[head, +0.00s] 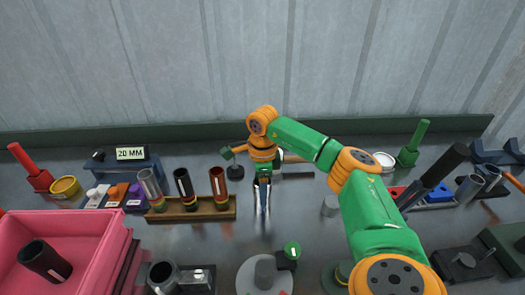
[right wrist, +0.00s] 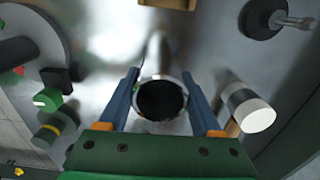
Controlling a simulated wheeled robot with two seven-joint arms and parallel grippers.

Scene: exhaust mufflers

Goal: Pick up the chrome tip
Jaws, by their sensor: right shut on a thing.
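My right gripper (head: 263,203) points down at the middle of the bench, just right of the wooden rack. In the right wrist view its two blue fingers (right wrist: 161,92) are shut on a round tube (right wrist: 160,122) with a shiny silver rim and a dark hollow mouth, which looks like the chrome tip. In the head view the held tube is hard to make out between the fingers. Another silver tube (head: 149,184) stands in the rack. My left gripper is not in view.
A dark round fixture (head: 264,275) stands in front. Bench right of my gripper is partly clear.

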